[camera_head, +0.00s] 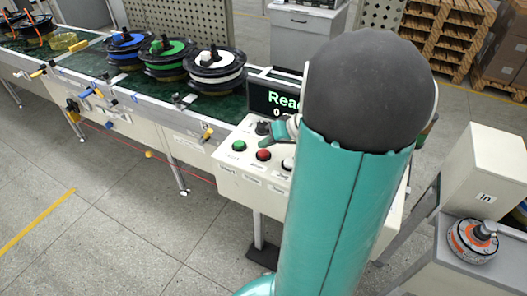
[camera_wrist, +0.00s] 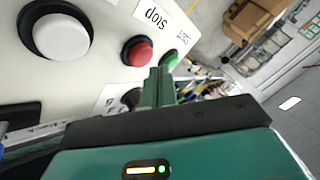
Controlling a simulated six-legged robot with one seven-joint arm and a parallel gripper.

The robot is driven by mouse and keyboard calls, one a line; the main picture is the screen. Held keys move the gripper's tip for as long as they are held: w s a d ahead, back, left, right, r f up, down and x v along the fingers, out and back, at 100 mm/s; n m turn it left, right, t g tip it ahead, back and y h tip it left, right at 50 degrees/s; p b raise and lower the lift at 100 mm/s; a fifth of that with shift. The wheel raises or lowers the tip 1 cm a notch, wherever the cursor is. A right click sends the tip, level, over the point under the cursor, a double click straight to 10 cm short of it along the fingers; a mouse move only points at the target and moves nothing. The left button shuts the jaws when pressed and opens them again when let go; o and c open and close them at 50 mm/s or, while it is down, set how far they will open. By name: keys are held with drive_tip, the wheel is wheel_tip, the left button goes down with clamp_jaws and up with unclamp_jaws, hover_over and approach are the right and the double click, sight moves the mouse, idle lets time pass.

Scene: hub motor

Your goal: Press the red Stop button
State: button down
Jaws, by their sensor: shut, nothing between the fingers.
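The red Stop button (camera_wrist: 138,52) sits on a white control panel (camera_wrist: 100,85), next to a "Stop" label, in the wrist view. My gripper (camera_wrist: 158,72) is shut and empty, and its fingertips are just beside the red button in that picture. Whether they touch the panel cannot be told. In the head view the red button (camera_head: 264,155) is on the panel face between a green button (camera_head: 239,146) and a white button (camera_head: 288,163). My arm hides the right part of the panel, and my gripper (camera_head: 280,138) shows only partly beside it.
A display reading "Rea…" (camera_head: 276,97) stands behind the panel, partly hidden. A conveyor (camera_head: 130,88) with several hub motors runs to the left. Another motor (camera_head: 472,240) sits at the right by a box marked "In" (camera_head: 485,170). The floor in front is clear.

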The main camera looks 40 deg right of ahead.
sight(267, 153)
drive_tip(key=shift+r, duration=2.5)
drive_tip(key=s+a+r+n+g+h, duration=0.1)
drive_tip(key=s+a+r, duration=0.1)
drive_tip(key=a, duration=0.7)
drive_tip(key=s+a+r+n+g+h, duration=0.1)
drive_tip(key=s+a, duration=0.3)
drive_tip(key=a, duration=0.5)
drive_tip(key=s+a+r+n+h, duration=0.1)
drive_tip(key=s+a+r+n, duration=0.1)
drive_tip(key=a, duration=0.7)
drive_tip(key=shift+s+r+g+h, duration=0.4)
drive_tip(key=shift+s+r, duration=0.4)
drive_tip(key=shift+r, duration=0.1)
